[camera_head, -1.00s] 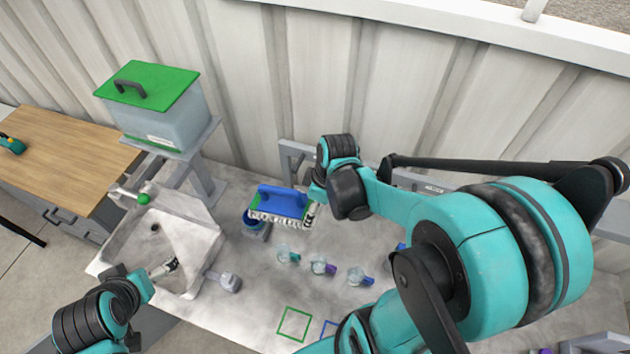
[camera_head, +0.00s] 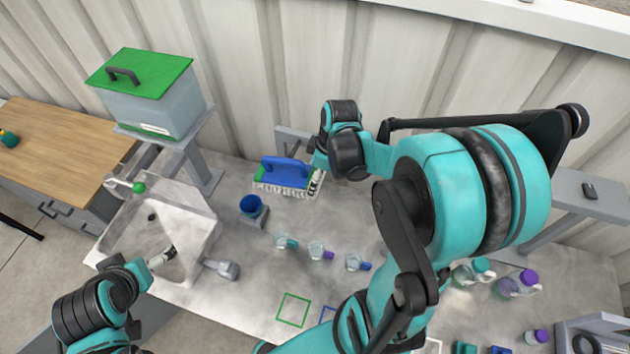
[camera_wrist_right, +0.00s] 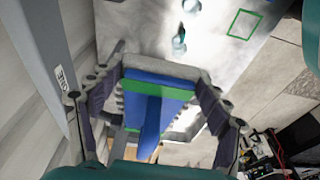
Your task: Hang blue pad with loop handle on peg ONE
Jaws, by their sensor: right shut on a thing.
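The blue pad with loop handle (camera_head: 287,170) has a green layer and a pale bristly underside in the head view. My right gripper (camera_head: 316,182) is shut on it and holds it up near the wall, left of my right wrist. The right wrist view shows the pad (camera_wrist_right: 160,88) between the fingers (camera_wrist_right: 158,105), its blue handle pointing toward the camera. A grey rail (camera_head: 288,137) stands behind the pad; peg ONE cannot be made out. A small label (camera_wrist_right: 62,78) on a grey bar is too blurred to read surely. My left gripper (camera_head: 163,257) is over the sink; its jaws are unclear.
A blue cup on a grey stand (camera_head: 252,208) is below the pad. The sink (camera_head: 200,215) and a green-lidded tank (camera_head: 150,100) are left. Jugs (camera_head: 470,272) stand right. Green and blue square outlines mark the counter front.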

